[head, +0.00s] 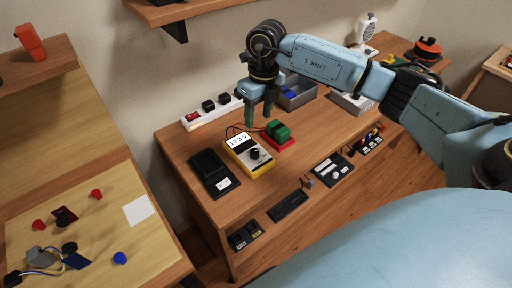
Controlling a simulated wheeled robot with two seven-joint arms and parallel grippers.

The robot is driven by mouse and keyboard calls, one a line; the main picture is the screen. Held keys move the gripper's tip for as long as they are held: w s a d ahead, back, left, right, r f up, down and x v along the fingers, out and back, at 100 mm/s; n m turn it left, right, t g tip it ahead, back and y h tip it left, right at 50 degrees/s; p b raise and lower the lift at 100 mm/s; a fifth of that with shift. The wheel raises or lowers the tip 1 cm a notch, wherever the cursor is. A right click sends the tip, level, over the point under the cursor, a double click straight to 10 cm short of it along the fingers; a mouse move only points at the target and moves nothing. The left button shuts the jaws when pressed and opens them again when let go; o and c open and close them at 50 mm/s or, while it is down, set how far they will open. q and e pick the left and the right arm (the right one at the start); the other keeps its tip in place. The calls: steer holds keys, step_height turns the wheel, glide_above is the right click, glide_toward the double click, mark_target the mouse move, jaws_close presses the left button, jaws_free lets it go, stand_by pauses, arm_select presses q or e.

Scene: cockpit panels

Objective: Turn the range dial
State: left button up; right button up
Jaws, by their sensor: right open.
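A yellow multimeter (237,163) lies on the wooden desk, with a lit display (238,141) at its upper end. Its black range dial (254,153) sits on the white face, below and right of the display. My right gripper (259,116) points down with its fingers apart, above and behind the meter. It appears empty and apart from the dial. My left gripper is not in view.
A red and green block (279,132) stands close right of the meter, with a black case (214,173) to its left. A power strip (212,110) and a grey bin (297,92) stand behind. Small panels line the desk front.

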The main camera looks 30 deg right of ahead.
mark_target(255, 151)
steer(key=d+f+n+y+b, duration=0.1)
steer(key=d+n+y+b, duration=0.3)
steer(key=n, duration=1.1)
steer(key=shift+t+h, duration=0.3)
steer(key=shift+t, duration=0.1)
steer(key=x, duration=0.8)
steer(key=s+x, duration=0.1)
steer(key=x, duration=0.4)
steer(key=shift+d+f+b, duration=0.15)
steer(key=shift+d+b, duration=0.1)
steer(key=shift+b, duration=0.1)
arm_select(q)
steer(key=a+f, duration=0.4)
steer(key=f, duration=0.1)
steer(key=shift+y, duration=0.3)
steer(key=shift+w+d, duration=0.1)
arm_select(e)
steer(key=shift+c, duration=0.2)
